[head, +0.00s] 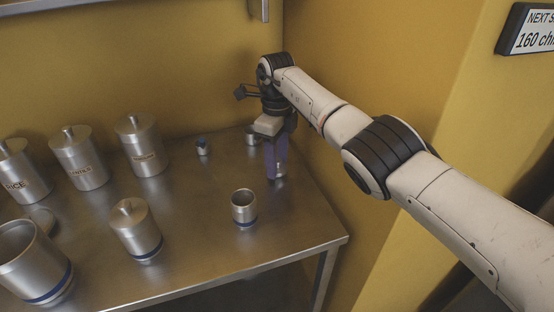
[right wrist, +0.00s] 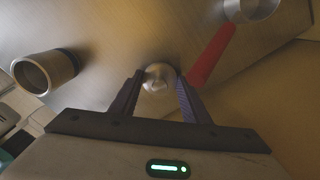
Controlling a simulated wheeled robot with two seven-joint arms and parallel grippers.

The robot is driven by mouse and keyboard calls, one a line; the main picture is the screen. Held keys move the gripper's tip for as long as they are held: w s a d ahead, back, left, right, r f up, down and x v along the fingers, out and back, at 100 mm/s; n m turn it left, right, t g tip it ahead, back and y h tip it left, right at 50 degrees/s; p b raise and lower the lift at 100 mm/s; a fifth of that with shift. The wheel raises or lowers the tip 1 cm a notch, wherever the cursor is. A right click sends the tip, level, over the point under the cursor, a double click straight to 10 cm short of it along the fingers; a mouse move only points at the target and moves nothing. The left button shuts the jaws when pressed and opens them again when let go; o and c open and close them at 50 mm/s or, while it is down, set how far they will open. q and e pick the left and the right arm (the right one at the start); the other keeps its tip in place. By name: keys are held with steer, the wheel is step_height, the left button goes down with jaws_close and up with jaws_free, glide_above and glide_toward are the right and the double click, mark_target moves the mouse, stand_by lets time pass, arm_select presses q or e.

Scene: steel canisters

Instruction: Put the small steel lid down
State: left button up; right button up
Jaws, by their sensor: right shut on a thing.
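The small steel lid (right wrist: 158,77) is round with a knob, and sits between the purple fingertips of my right gripper (right wrist: 157,88) in the right wrist view. In the head view the same gripper (head: 277,172) points down over the right part of the steel table, and the lid (head: 280,178) shows at its fingertips, partly hidden. The gripper is shut on it. The lid is at or just above the tabletop; I cannot tell if it touches. A small open steel canister (head: 244,208) with a blue band stands in front; it also shows in the right wrist view (right wrist: 47,72). My left gripper is not in view.
Several lidded canisters stand at the left, including one (head: 135,230) near the front. A large open canister (head: 34,265) is at front left. A steel vessel (head: 252,138) is behind my gripper; a red handle (right wrist: 212,54) shows beside the fingers. The table's (head: 300,235) right front is clear.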

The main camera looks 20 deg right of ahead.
steer(key=shift+f, duration=0.2)
steer(key=o, duration=1)
steer(key=shift+o, duration=0.2)
step_height(320, 180, up, 12)
steer(key=shift+r+p, duration=0.25)
steer(key=shift+p, duration=0.05)
